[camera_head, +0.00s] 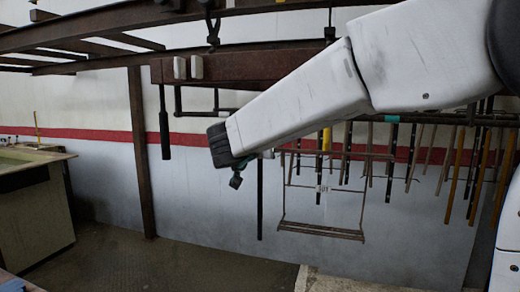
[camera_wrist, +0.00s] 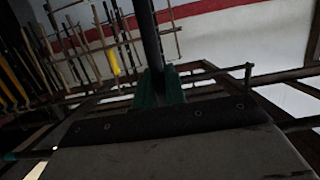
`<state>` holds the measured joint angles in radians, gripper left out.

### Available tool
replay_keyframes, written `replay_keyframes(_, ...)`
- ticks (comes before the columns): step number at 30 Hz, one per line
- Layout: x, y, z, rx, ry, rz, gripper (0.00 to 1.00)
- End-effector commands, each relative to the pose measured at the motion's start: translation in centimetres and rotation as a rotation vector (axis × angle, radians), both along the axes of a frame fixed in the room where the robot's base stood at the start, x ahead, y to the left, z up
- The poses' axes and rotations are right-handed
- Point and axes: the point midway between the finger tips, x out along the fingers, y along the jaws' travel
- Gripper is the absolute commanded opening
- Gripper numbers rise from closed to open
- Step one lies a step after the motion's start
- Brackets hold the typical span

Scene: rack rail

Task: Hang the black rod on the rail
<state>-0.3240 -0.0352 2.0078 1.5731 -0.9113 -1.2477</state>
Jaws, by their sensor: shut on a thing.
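The black rod (camera_head: 260,205) hangs upright below my gripper in the head view. It also shows in the wrist view (camera_wrist: 149,35), running between green finger pads. My gripper (camera_wrist: 160,88) is shut on it. In the head view the fingers are mostly hidden behind my white arm, so the rod's upper end is hidden there. A thin dark rail (camera_head: 198,113) sits below a brown beam, left of my arm. A thin bar (camera_wrist: 215,76) with a knobbed end shows beside the gripper in the wrist view. I cannot tell how far the rod is from the rail.
Another dark rod (camera_head: 164,125) hangs at the left end of the brown beam (camera_head: 245,68). A wire frame (camera_head: 320,231) and several rods hang at the right. A brown post (camera_head: 142,155) stands left, beside a bench (camera_head: 30,205). Floor between is clear.

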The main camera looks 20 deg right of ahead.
Motion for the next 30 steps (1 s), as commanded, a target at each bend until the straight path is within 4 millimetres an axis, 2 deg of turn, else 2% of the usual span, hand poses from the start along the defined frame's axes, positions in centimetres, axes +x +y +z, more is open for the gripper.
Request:
replay_keyframes(6,0.0,0.0,-0.3,-0.001,0.001,0.000,0.00)
replay_keyframes(7,0.0,0.0,-0.4,-0.001,0.001,0.000,0.15)
replay_keyframes(9,0.0,0.0,-0.3,0.000,0.000,0.000,0.35)
replay_keyframes(10,0.0,0.0,-0.3,0.000,0.000,0.000,0.38)
replay_keyframes(20,-0.3,0.3,-0.2,0.000,0.000,0.001,0.38)
replay_keyframes(30,-4.6,3.4,1.1,0.001,0.000,0.003,0.38)
